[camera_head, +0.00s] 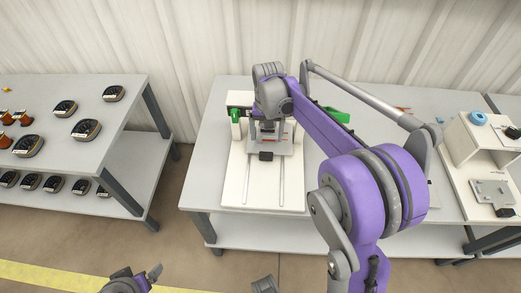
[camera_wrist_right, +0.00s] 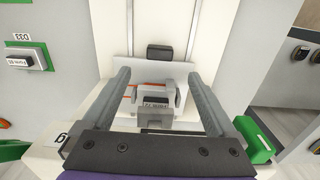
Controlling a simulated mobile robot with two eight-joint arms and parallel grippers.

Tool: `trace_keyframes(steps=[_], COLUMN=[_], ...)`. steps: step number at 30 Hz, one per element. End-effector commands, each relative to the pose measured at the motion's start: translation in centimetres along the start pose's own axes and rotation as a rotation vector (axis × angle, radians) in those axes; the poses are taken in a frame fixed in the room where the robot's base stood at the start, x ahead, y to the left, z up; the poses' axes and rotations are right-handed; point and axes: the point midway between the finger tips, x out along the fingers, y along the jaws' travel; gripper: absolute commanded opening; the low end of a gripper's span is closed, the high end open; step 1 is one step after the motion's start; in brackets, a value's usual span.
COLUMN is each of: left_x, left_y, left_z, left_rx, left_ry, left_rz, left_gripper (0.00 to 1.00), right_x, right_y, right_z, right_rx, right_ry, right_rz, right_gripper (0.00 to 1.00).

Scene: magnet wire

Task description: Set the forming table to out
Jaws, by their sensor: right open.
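The forming table (camera_head: 284,147) is a grey sliding plate with a black knob (camera_head: 266,157) on its front edge. It sits towards the wall end of two rails on a white base (camera_head: 235,180), and the rails in front are bare. In the right wrist view the knob (camera_wrist_right: 159,53) is beyond the fingertips, with the plate and a grey fixture with a black label (camera_wrist_right: 155,103) between the fingers. My right gripper (camera_wrist_right: 158,75) is open and empty above the plate; in the head view its wrist hides part of the fixture. My left gripper (camera_head: 152,274) shows only partly at the bottom edge.
Green parts (camera_head: 235,115) stand beside the fixture at the back left and another (camera_head: 335,114) to its right. A white stand (camera_head: 465,145) with a blue roll is at the right. A left table (camera_head: 75,95) holds several black devices. The workbench front is clear.

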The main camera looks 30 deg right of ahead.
Motion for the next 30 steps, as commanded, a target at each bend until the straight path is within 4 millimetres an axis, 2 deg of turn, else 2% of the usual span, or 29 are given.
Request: trace_keyframes(steps=[9,15,19,27,30], left_x=[0.5,0.7,0.8,0.7,0.7], left_y=[0.0,0.0,0.0,0.0,0.0], left_z=[0.3,0.5,0.5,0.5,0.5], left_rx=[0.0,0.0,0.0,0.0,0.0], left_ry=[-0.002,-0.003,-0.003,-0.003,-0.003], left_rz=[0.0,0.0,0.0,0.0,0.0], left_gripper=[0.93,0.93,0.93,0.93,0.93], right_x=[6.1,8.7,9.4,9.5,9.4], right_y=[0.0,0.0,0.0,0.0,0.0], right_z=[0.0,0.0,0.0,0.0,0.0], right_rx=[-0.001,-0.002,-0.002,-0.002,-0.002], right_ry=[0.001,0.002,0.002,0.002,0.002], right_rz=[0.0,0.0,0.0,0.0,-0.001], right_gripper=[0.93,0.93,0.93,0.93,0.76])
